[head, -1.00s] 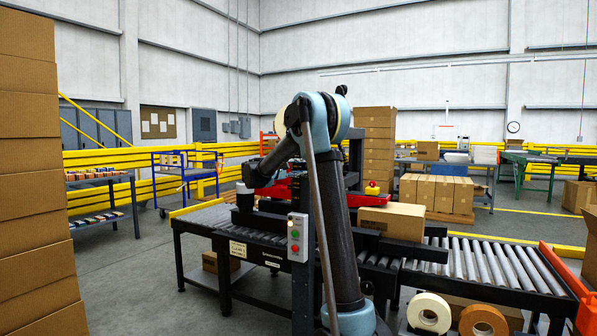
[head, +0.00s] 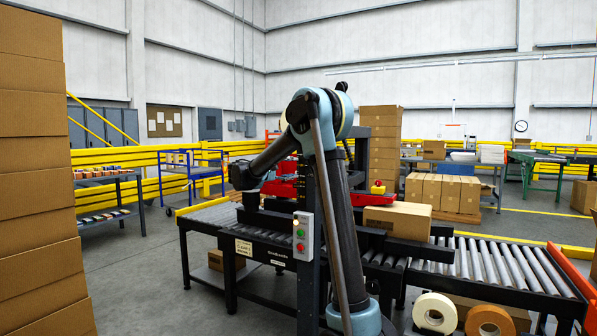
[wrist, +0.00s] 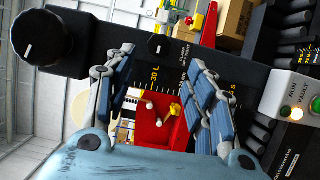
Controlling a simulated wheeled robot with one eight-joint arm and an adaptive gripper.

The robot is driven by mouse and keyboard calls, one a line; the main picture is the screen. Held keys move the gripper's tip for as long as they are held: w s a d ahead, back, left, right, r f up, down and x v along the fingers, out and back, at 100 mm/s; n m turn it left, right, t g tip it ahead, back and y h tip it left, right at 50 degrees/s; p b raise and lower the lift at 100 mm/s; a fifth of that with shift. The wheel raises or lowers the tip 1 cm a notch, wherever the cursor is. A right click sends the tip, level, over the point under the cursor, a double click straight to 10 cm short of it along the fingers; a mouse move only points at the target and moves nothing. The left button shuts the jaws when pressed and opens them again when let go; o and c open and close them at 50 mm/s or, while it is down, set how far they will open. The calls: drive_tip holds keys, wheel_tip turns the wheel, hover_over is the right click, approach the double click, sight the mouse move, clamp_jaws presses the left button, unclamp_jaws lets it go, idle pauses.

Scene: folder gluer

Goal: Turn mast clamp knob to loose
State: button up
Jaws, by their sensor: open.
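In the wrist view a dark mast (wrist: 98,76) with a printed scale runs across the picture. A large black knob (wrist: 42,38) with a white pointer mark sits at its left end. A smaller dark knob (wrist: 158,46) with a short white mark sits on the mast's face. In the head view my arm hides the fingers and knobs.
A control box (head: 303,236) with green and red buttons is on the machine's near side. A red machine part (head: 284,188) lies behind my arm. A carton (head: 398,219) rests on the line beside the roller conveyor (head: 490,262). Stacked cartons (head: 30,180) stand at left.

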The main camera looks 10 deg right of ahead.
drive_tip(key=shift+v, duration=1.95)
drive_tip(key=s+d+f+m+g+y, duration=0.1)
drive_tip(key=s+d+f+g+y, duration=0.1)
drive_tip(key=s+d+f, duration=0.55)
drive_tip(key=s+d+f+m+g+y, duration=0.15)
drive_tip(key=s+d, duration=0.25)
drive_tip(key=s, duration=0.6)
drive_tip(key=s+d+f+g+y, duration=0.2)
drive_tip(key=s+d+f+y, duration=0.1)
drive_tip(key=s+d+f, duration=0.4)
drive_tip(key=s+a+f+m+g+y, duration=0.1)
drive_tip(key=s+a+f+m+y, duration=0.1)
drive_tip(key=s+f, duration=0.7)
drive_tip(key=s+a+f+m+g+y, duration=0.1)
drive_tip(key=s+a+f+y, duration=0.4)
drive_tip(key=s, duration=1.2)
wheel_tip(320, 180, down, 4)
drive_tip(key=shift+s+a+f+m+y, duration=0.25)
drive_tip(key=shift+m+y, duration=0.2)
drive_tip(key=shift+y, duration=0.4)
